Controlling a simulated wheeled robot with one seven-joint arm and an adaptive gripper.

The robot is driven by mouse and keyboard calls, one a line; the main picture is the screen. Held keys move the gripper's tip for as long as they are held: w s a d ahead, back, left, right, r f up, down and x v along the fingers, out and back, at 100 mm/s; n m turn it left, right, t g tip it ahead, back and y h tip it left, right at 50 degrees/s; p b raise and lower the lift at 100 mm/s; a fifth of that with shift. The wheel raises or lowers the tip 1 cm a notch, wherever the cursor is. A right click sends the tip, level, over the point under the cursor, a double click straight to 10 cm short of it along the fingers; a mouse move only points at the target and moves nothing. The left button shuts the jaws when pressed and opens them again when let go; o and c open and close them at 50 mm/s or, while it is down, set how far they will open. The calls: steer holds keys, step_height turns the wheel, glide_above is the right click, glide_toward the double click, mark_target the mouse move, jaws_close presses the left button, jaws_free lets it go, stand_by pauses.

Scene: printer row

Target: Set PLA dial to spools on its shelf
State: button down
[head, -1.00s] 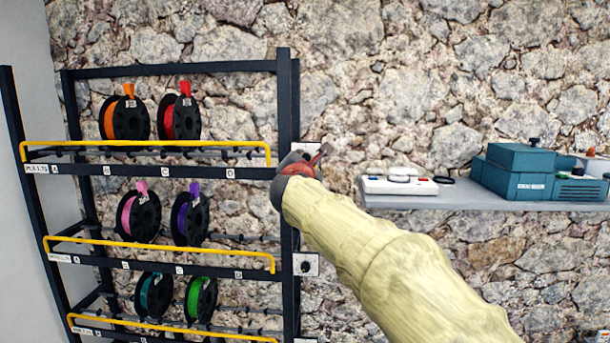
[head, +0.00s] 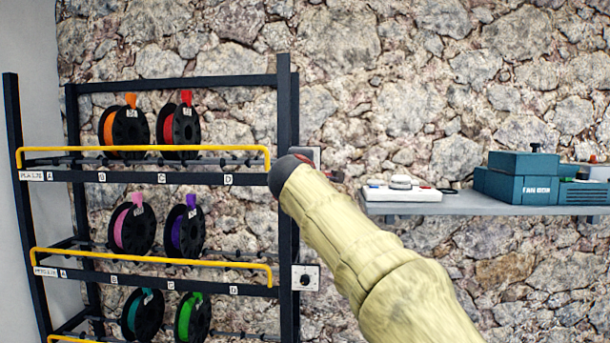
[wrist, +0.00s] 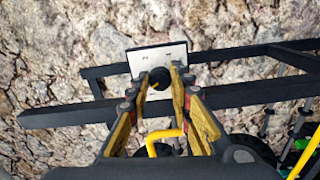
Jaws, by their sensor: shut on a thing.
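The PLA shelf is the top tier of the dark rack, labelled PLA (head: 37,176), with a yellow rail (head: 200,148). It holds an orange spool (head: 125,128) and a red spool (head: 180,130). The PLA dial's pale plate (head: 305,153) shows partly behind my arm at the rack's right post. In the wrist view the plate (wrist: 150,57) has faint marks I cannot read, and its black knob (wrist: 160,78) sits between my fingertips. My gripper (wrist: 159,82) is shut on the knob. The knob's pointer direction is hidden.
A second dial (head: 305,277) is on the post at the middle tier, which holds pink (head: 132,228) and purple (head: 186,230) spools. Teal and green spools are below. A grey wall shelf (head: 460,206) at right carries a white device and a teal box (head: 515,178).

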steer(key=shift+f+m+b, duration=0.15)
steer(key=shift+m+b, duration=0.6)
steer(key=shift+m, duration=0.4)
steer(key=shift+f+m+b, duration=0.1)
steer(key=shift+m+b, duration=0.65)
steer(key=shift+m, duration=0.4)
steer(key=c, duration=1.6)
jaws_free()
steer(key=shift+r, duration=0.1)
steer(key=shift+s, duration=0.1)
steer(key=s, duration=1.1)
steer(key=shift+s+a, duration=0.25)
steer(key=shift+s, duration=0.15)
